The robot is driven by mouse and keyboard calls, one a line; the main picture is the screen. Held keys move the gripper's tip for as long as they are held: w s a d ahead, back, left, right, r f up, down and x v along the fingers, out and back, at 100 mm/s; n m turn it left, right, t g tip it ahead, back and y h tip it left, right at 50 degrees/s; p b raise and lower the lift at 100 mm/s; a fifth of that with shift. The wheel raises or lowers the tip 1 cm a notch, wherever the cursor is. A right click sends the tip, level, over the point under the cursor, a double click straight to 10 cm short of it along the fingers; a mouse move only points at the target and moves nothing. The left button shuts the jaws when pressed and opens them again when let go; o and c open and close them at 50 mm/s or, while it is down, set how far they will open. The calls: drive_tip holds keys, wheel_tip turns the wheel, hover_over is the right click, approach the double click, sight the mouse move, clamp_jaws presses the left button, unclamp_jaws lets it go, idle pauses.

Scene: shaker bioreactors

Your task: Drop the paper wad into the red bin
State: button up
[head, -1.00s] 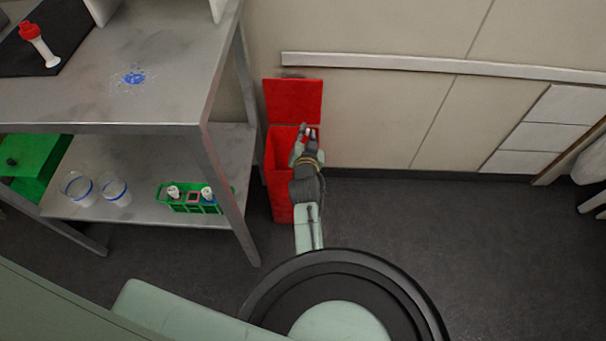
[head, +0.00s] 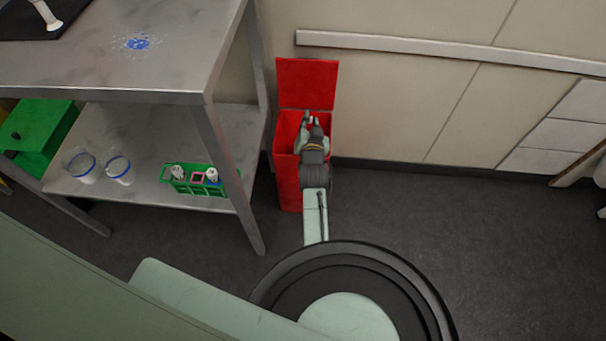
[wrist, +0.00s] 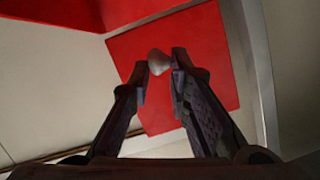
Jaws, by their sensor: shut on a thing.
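The red bin (head: 287,188) stands on the floor against the wall, with its lid (head: 307,84) raised at the back. My gripper (head: 310,121) is over the bin's open top in the head view, pointing toward the raised lid. In the wrist view, my gripper (wrist: 160,65) is shut on the paper wad (wrist: 158,61), a small pale-grey lump between the fingertips. Red bin surfaces lie behind it there. In the head view the wad is too small to make out clearly. My arm hides part of the bin's front and opening.
A metal shelf table (head: 150,97) stands close to the bin's left. Its lower shelf holds a green tube rack (head: 196,187), two clear beakers (head: 118,167) and a green box (head: 38,135). A wall rail (head: 430,45) runs behind. The floor (head: 420,215) to the right is clear.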

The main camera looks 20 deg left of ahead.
drive_tip(key=o, duration=0.8)
drive_tip(key=v, duration=0.7)
drive_tip(key=shift+s+d+r, duration=0.15)
drive_tip(key=shift+s, duration=0.1)
